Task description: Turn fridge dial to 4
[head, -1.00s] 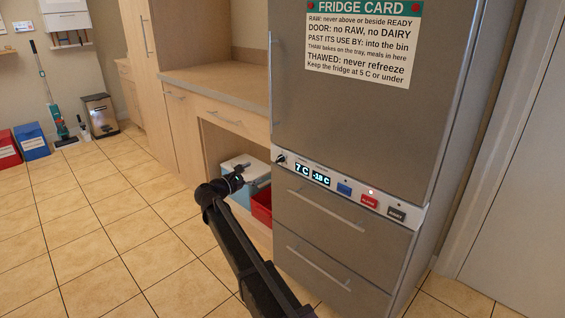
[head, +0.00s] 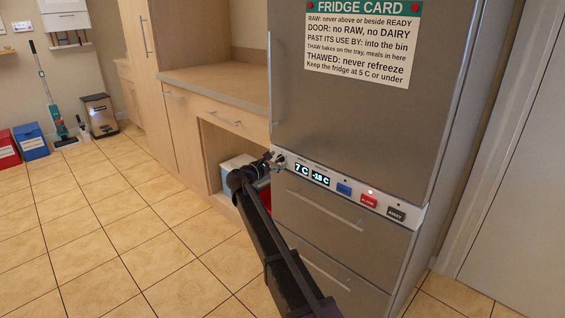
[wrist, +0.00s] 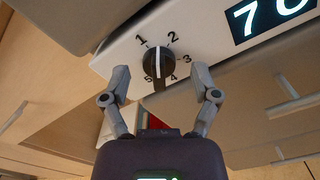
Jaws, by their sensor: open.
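The fridge dial (wrist: 158,64) is a black round knob with a raised grip bar and a white line, on the fridge's white control strip (wrist: 110,55). Numbers 1 to 5 ring it. In the wrist view the white line runs roughly upright, its upper end between 1 and 2; the exact setting is hard to read. My gripper (wrist: 160,84) is open, one finger to each side of the dial, with gaps and no visible contact. In the head view my gripper (head: 271,161) is at the strip's left end and partly covers the dial.
The fridge display (head: 302,170) reads 7 C, beside a -18 C display (head: 320,178). Several buttons, including a red one (head: 368,201), sit further right. Drawer handles (head: 325,210) stick out below. A cool box (head: 232,166) stands under the counter to the left.

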